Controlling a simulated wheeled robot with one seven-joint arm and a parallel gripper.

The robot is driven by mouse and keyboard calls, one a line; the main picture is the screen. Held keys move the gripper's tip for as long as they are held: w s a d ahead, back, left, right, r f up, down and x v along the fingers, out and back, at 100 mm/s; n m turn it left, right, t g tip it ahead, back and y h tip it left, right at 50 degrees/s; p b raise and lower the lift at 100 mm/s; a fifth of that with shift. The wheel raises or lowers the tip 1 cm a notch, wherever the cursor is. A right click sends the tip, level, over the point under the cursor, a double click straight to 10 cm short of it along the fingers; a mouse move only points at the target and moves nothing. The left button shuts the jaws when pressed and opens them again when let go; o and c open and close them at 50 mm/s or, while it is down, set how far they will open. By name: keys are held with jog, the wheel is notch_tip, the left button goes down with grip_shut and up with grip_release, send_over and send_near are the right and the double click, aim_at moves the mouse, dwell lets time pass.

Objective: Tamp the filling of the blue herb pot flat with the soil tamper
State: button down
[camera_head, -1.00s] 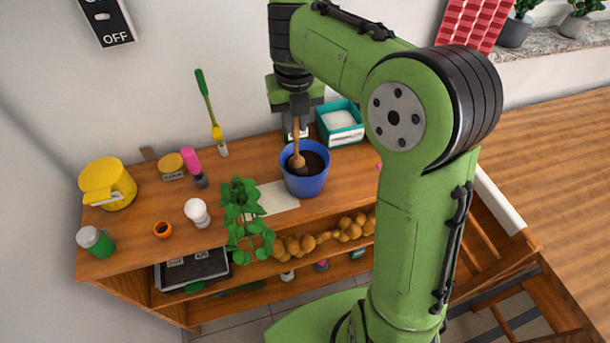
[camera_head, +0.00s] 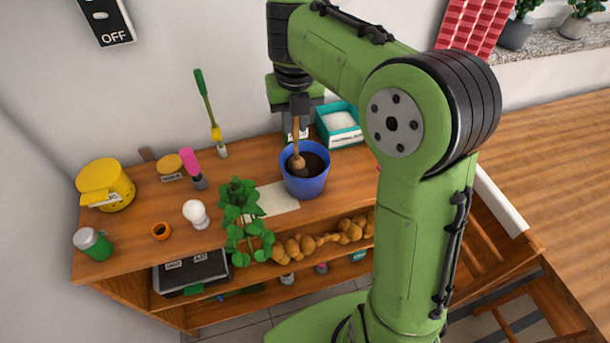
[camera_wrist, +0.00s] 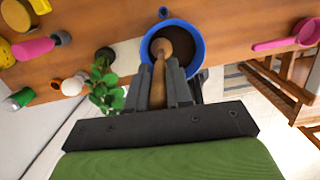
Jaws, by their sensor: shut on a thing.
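The blue herb pot (camera_head: 306,183) stands upright on the wooden bench with dark soil (camera_head: 314,164) inside. My gripper (camera_head: 297,112) is above the pot, shut on the handle of the wooden soil tamper (camera_head: 297,150). The tamper hangs nearly upright, its rounded head inside the pot's rim at the left part of the soil. In the wrist view the tamper (camera_wrist: 158,80) runs between the fingers and its head overlaps the soil of the blue pot (camera_wrist: 202,43). I cannot tell whether the head presses on the soil.
A teal box (camera_head: 340,139) with white contents stands behind the pot at right. A leafy plant (camera_head: 241,205) and a paper sheet (camera_head: 279,198) are left of it. A light bulb (camera_head: 195,212), pink tool (camera_head: 190,162) and yellow tub (camera_head: 105,184) stand further left.

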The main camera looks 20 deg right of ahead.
jog(key=shift+f, duration=0.15)
dwell(0.7)
jog(key=shift+r+p, duration=1.05)
jog(key=shift+r, duration=0.85)
notch_tip(320, 180, up, 5)
jog(key=p, duration=0.4)
jog(key=shift+f, duration=0.3)
